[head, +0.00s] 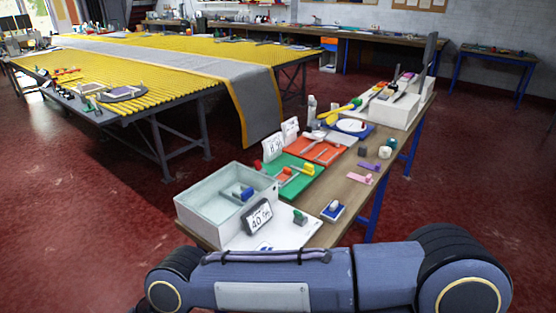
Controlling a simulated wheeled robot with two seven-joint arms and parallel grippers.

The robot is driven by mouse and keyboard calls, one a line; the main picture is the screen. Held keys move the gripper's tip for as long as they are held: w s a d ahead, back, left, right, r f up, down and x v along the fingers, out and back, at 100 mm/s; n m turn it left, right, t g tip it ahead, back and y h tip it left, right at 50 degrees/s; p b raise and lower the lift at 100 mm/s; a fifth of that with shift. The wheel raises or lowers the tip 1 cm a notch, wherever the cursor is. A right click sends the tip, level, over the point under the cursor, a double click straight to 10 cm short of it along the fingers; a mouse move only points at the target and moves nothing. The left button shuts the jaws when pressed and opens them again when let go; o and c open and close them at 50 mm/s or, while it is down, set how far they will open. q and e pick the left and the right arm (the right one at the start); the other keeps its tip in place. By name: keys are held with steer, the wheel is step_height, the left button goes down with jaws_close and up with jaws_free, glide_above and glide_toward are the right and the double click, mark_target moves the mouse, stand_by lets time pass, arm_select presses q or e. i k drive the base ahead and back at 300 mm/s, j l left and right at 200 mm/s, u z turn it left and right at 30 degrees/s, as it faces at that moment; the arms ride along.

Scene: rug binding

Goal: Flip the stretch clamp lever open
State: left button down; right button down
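I cannot make out the stretch clamp or its lever for certain. Small fittings with red and green parts (89,104) sit along the near left edge of the yellow slatted table (150,92); they are too small to tell whether any is a clamp or how a lever stands. A grey rug with yellow edging (253,108) lies across that table and hangs over its near end. Neither gripper is in view; only a link of my arm crosses the bottom.
A narrow workbench (345,190) on blue legs stands ahead, holding a pale open bin (192,205), a green mat (310,182), an orange mat (334,152) and small tools. Open red floor (85,185) lies left of it. More benches line the back wall.

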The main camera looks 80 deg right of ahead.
mark_target(258, 166)
steer(key=i+l+z, duration=0.2)
steer(key=i+z, duration=0.2)
steer(key=i, duration=0.2)
steer(key=i+z, duration=0.4)
steer(key=i, duration=0.2)
steer(key=i+j+z, duration=0.15)
steer(key=i+z, duration=0.25)
steer(key=i, duration=0.2)
steer(key=i+l+z, duration=0.15)
steer(key=i+z, duration=0.6)
steer(key=z, duration=0.15)
steer(key=i+z, duration=0.45)
steer(key=i+j+z, duration=0.25)
steer(key=z, duration=0.2)
steer(key=i+z, duration=0.7)
